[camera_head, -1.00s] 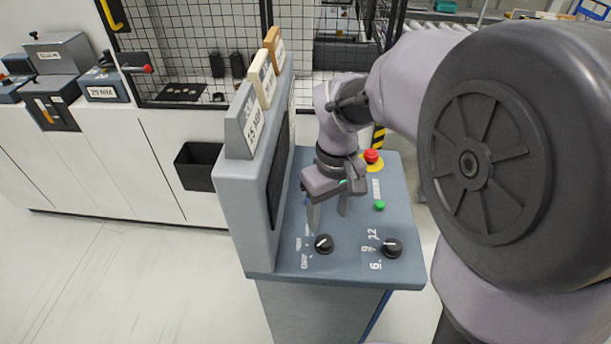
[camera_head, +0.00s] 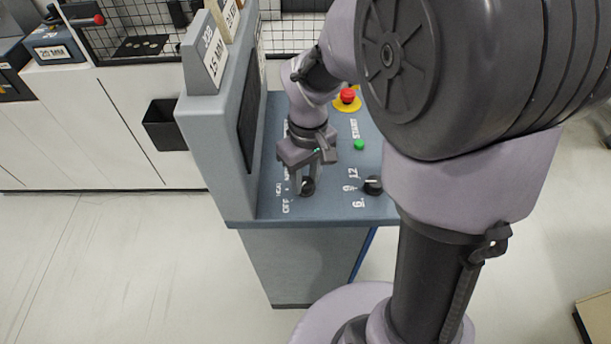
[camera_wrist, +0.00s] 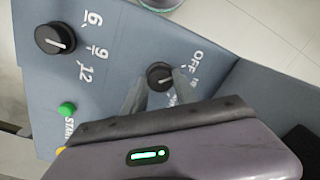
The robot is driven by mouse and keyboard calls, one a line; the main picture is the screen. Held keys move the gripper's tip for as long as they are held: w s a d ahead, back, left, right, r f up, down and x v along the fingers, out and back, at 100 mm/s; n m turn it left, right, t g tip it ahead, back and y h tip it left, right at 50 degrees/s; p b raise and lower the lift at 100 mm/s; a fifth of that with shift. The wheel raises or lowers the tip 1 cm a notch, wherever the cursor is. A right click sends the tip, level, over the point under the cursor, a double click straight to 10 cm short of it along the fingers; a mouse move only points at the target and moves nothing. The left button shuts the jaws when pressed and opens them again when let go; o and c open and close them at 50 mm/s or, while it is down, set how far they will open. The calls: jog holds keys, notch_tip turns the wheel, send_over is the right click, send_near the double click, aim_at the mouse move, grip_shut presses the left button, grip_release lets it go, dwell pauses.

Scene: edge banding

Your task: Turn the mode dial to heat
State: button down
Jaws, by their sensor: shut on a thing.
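The mode dial (camera_head: 307,187) is a black round knob on the blue-grey sloped console panel. White lettering beside it includes OFF (camera_head: 286,206); other labels are small or partly covered. My gripper (camera_head: 303,186) is over the dial from above, its fingers shut on it. In the wrist view the dial (camera_wrist: 160,76) sits between my two fingertips (camera_wrist: 158,88). The gripper body covers the lettering below the OFF label.
A second black dial (camera_head: 373,185) marked 6, 9, 12 is to the right. A green START button (camera_head: 359,145) and red emergency button (camera_head: 347,96) are farther up the panel. An upright display housing (camera_head: 215,150) borders the panel's left.

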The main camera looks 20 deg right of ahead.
aim_at(308, 183)
jog(key=shift+m, duration=0.4)
jog(key=m, duration=0.3)
jog(key=shift+m, duration=0.3)
jog(key=shift+m+b, duration=0.35)
jog(key=shift+m, duration=1.75)
jog(key=c, duration=1)
grip_release()
jog(key=shift+o, duration=0.2)
notch_tip(308, 183, up, 18)
jog(key=p, duration=0.6)
jog(key=shift+s+d+f+p, duration=0.2)
jog(key=shift+f+p, duration=0.05)
jog(key=shift+p, duration=0.1)
